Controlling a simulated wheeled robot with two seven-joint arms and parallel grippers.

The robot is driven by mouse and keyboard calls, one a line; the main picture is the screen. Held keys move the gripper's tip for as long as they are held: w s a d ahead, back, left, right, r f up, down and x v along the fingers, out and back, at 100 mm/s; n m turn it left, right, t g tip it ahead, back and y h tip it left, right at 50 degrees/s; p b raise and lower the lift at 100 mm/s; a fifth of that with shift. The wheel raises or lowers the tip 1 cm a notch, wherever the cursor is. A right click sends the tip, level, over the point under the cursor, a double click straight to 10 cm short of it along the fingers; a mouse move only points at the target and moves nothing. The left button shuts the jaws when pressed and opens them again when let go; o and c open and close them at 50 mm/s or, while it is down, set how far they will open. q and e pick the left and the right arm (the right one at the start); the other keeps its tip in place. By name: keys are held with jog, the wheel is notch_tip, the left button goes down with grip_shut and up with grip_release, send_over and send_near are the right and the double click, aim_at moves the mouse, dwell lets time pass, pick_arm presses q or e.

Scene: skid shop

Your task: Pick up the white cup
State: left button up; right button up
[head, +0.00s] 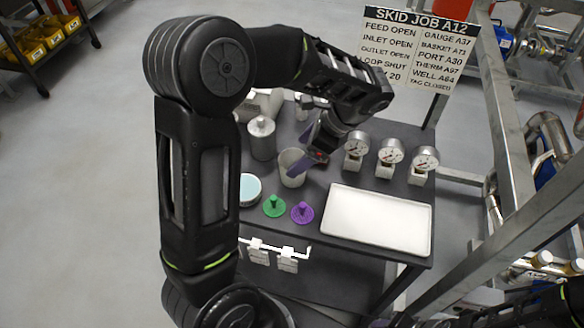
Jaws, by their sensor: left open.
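The white cup (287,176) stands upright on the dark table (330,180), left of the white tray. It is open at the top, and a finger of my left gripper covers part of its right side. My left gripper (307,150) reaches in from above and the right, with its purple-grey fingers apart. The fingertips are right at the cup's rim; I cannot tell whether they touch it or whether one is inside. My right gripper is not in view; only part of my right arm shows at the bottom right.
A grey-white canister (262,138) stands just left of the cup. A light-blue-topped round container (249,188), a green stopper (274,206) and a purple stopper (302,212) lie nearer. The white tray (375,222) is empty. Three gauges (390,155) stand behind it, below a sign (415,45).

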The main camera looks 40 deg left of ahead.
aim_at(287, 167)
pick_arm(q)
jog(key=shift+x, duration=0.95)
jog(key=x, duration=0.1)
jog(key=p+x, duration=0.1)
jog(key=x, duration=0.3)
jog(key=shift+s+f+p, duration=0.1)
jog(key=shift+s+p, duration=0.15)
jog(key=shift+p, duration=0.05)
jog(key=shift+c, duration=0.4)
jog(key=c, duration=1.4)
